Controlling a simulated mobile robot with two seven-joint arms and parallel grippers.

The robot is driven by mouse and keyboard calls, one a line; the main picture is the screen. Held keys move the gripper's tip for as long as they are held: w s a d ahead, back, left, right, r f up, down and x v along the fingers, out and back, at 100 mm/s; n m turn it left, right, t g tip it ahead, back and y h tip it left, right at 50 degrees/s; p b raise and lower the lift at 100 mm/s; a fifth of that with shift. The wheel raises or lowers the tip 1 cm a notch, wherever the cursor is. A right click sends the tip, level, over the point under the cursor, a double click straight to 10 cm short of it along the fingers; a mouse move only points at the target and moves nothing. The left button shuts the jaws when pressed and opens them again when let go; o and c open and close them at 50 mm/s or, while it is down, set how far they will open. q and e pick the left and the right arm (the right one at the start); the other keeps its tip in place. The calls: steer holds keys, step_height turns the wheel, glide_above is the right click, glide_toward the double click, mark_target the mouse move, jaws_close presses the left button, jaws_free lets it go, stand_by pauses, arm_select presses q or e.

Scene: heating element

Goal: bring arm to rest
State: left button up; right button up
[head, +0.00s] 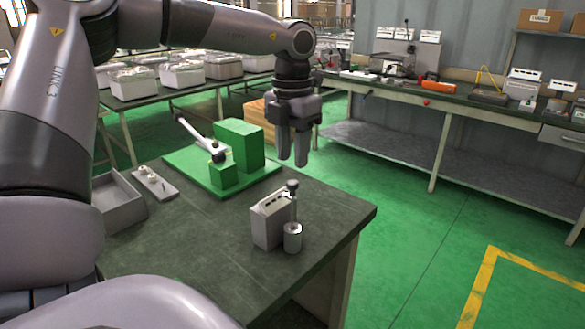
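My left arm comes in from the left and reaches across the upper part of the head view. My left gripper (293,148) points down above the far right part of the dark worktable (190,260). Its two fingers look close together, with a thin dark line between them, and nothing shows held in them. A grey box with a metal cylinder (270,220) stands on the table near its right edge, below and in front of the gripper. A green fixture (237,148) with a light lever (200,135) stands behind it on a green base. My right gripper is not in view.
A grey tray (118,208) and a small plate with light parts (155,183) lie at the table's left. A wooden crate (258,118) stands behind the table. Benches with white bins (135,82) and tools line the back. Green floor at right is clear.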

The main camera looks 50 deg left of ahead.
arm_select(q)
steer(key=shift+r, duration=0.95)
